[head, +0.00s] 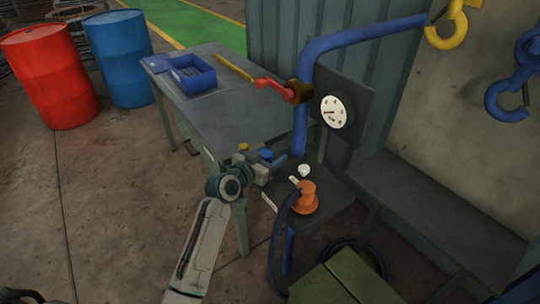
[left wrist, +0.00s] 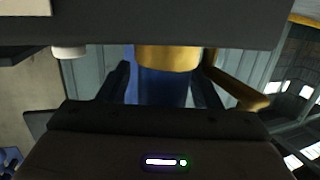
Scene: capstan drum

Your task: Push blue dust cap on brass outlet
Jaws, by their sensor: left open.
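In the left wrist view, the blue dust cap (left wrist: 163,88) stands between the two fingers of my left gripper (left wrist: 163,95). The brass outlet (left wrist: 167,57) shows right against its upper edge in that picture. I cannot tell how far the cap sits on the outlet. In the head view, my left gripper (head: 276,160) is open beside the small dark shelf, with a bit of blue (head: 266,154) at it that looks like the cap. The outlet is hard to make out there. My right gripper is not in view.
A blue pipe (head: 300,140) with a red-handled valve (head: 276,85) and a gauge (head: 335,112) rises behind the gripper. An orange object (head: 307,197) and a white knob (head: 304,170) stand on the shelf. A workbench (head: 225,105) with a blue tray (head: 186,73) lies beyond.

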